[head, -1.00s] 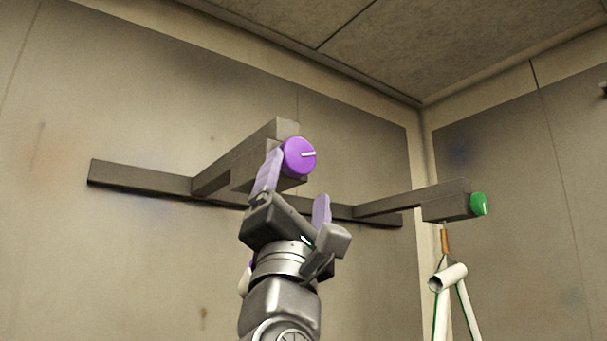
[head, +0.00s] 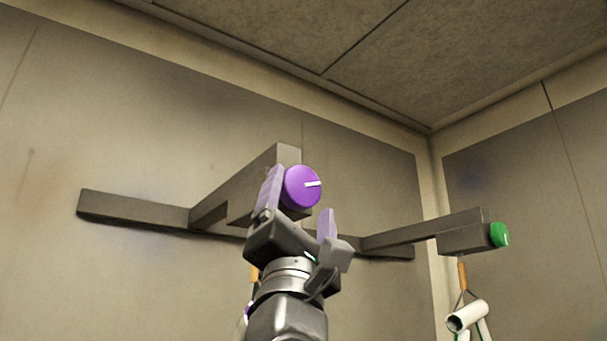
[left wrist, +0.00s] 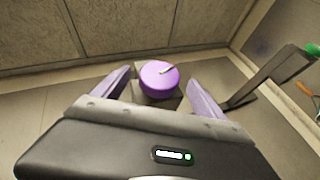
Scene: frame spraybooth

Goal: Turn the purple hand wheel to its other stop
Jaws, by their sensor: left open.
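The purple hand wheel (head: 302,188) is a round knob on the end of a grey bracket arm. Its white mark points to the right in the head view. In the left wrist view the wheel (left wrist: 159,79) sits beyond and between my fingertips, its white mark pointing to the upper right. My left gripper (head: 299,203) is open, with its two lilac fingers apart, one at the wheel's left edge and one lower right of it. I cannot tell whether a finger touches the wheel. My right gripper is not in view.
A grey rail (head: 135,208) runs along the wall. A second bracket arm (head: 425,229) to the right carries a green wheel (head: 499,234), with a white tube frame (head: 467,316) hanging below it. The air between the two bracket arms is free.

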